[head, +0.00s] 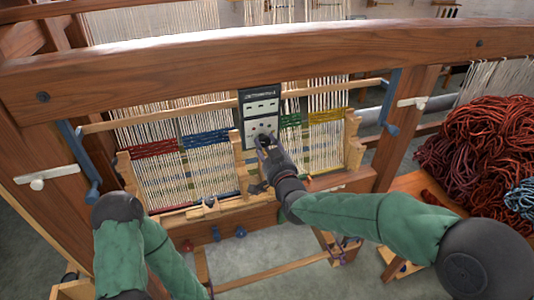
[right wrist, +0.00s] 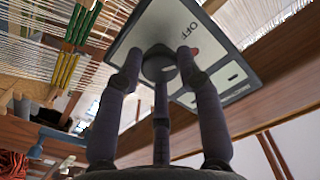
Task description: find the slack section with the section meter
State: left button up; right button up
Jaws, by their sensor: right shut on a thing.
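The section meter (head: 262,105), a pale upright panel with a dark header, stands in front of the middle of the loom's warp. My right gripper (head: 265,142) is shut on its lower part. In the right wrist view the fingers (right wrist: 158,62) close around a round knob on the meter (right wrist: 205,30), beside the word OFF and a red spot. The warp sections carry red (head: 154,149), blue (head: 206,138), green (head: 290,120) and yellow (head: 326,116) bands. The meter hides part of the warp between blue and green.
The loom's thick wooden beam (head: 250,62) crosses above the warp, with blue levers (head: 389,102) at both sides. A heap of rust-red wool (head: 490,150) lies at the right. Wooden pegs and rails (head: 239,163) border the sections.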

jog(key=m+b, duration=0.3)
jog(key=shift+f, duration=0.2)
jog(key=shift+r+m+b, duration=0.1)
jog(key=shift+m+b, duration=0.7)
jog(key=shift+b, duration=0.15)
jog(key=o, duration=1.1)
jog(key=shift+o, duration=0.2)
jog(key=shift+s+r, duration=0.1)
jog(key=v, duration=1.1)
jog(key=shift+s, duration=0.35)
jog(key=shift+d, duration=0.15)
